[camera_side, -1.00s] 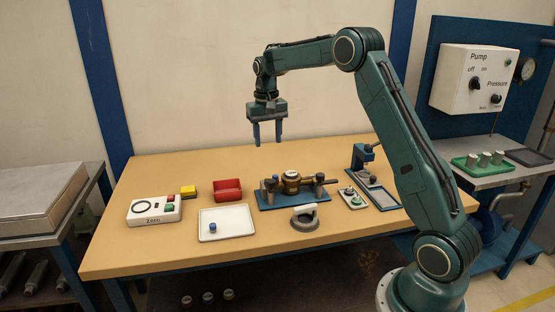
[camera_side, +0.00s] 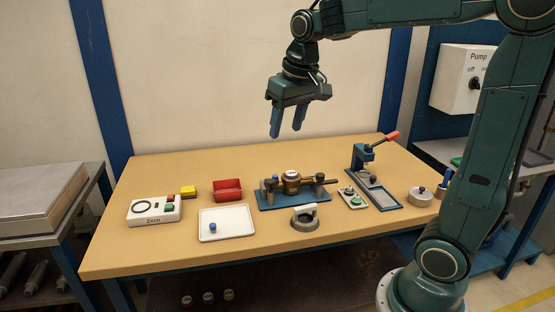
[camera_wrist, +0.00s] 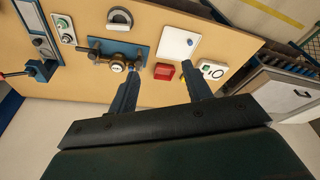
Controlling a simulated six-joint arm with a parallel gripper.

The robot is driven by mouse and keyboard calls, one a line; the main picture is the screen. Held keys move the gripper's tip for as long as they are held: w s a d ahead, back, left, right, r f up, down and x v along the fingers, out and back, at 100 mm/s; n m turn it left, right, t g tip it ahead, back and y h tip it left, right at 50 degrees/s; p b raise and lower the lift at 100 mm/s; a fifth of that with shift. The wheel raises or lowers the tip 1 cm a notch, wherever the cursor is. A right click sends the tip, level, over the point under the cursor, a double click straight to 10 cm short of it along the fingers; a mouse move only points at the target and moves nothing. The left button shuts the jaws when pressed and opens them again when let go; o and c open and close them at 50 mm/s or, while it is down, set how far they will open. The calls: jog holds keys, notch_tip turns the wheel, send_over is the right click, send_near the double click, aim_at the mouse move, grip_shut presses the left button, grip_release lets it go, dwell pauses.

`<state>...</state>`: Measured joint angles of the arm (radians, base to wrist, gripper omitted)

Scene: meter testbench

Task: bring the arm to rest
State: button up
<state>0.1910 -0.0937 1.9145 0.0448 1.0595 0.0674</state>
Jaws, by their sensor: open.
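My gripper (camera_side: 287,122) is open and empty, held well above the back part of the wooden bench (camera_side: 130,245). Its two blue fingers point down and stand apart, touching nothing. A brass meter (camera_side: 291,180) sits in a blue fixture (camera_side: 265,204) below and a little right of my gripper. The meter also shows in the wrist view (camera_wrist: 117,64).
On the bench are a Zero box (camera_side: 153,211), yellow block (camera_side: 188,191), red bin (camera_side: 228,190), white tray (camera_side: 240,220), grey ring with handle (camera_side: 305,220), and a blue press (camera_side: 362,160) with a red lever (camera_side: 391,137). A pump panel (camera_side: 462,80) hangs at right. Air around my gripper is clear.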

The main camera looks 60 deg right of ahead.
jog(key=s+a+f+n+t, duration=0.1)
jog(key=s+a+f, duration=0.1)
jog(key=s, duration=0.6)
jog(key=s+a+f+n+t, duration=0.1)
jog(key=s+a+f+n, duration=0.1)
jog(key=s+a, duration=0.3)
jog(key=shift+s+a+t+y, duration=0.25)
jog(key=shift+s+t+y, duration=0.15)
jog(key=shift+s, duration=1.65)
jog(key=shift+w, duration=0.1)
